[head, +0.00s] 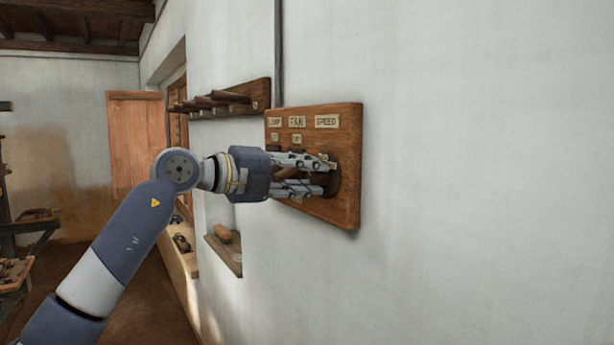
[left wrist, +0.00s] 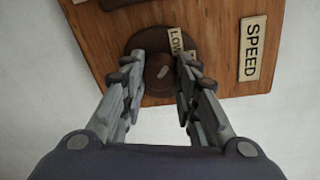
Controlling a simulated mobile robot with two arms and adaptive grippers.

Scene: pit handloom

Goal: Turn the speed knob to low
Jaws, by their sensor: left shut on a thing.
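The speed knob is a round dark brown knob (left wrist: 158,72) with a small pale mark, on a dark round base (left wrist: 150,40) on the wooden switch board. In the left wrist view it sits between the fingertips of my left gripper (left wrist: 160,68), which is shut on it. A "LOW" label (left wrist: 175,42) is partly hidden by a finger. The "SPEED" label (left wrist: 253,48) is to the right; it also shows in the head view (head: 327,121). In the head view my left gripper (head: 328,178) covers most of the knob. My right gripper is not in view.
The wooden board (head: 345,140) hangs on a pale wall and also bears "LAMP" and "FAN" (head: 297,122) labels. A peg rack (head: 235,98) is on the wall to its left. A small ledge (head: 222,252) with a brown object is below. The wall to the right is bare.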

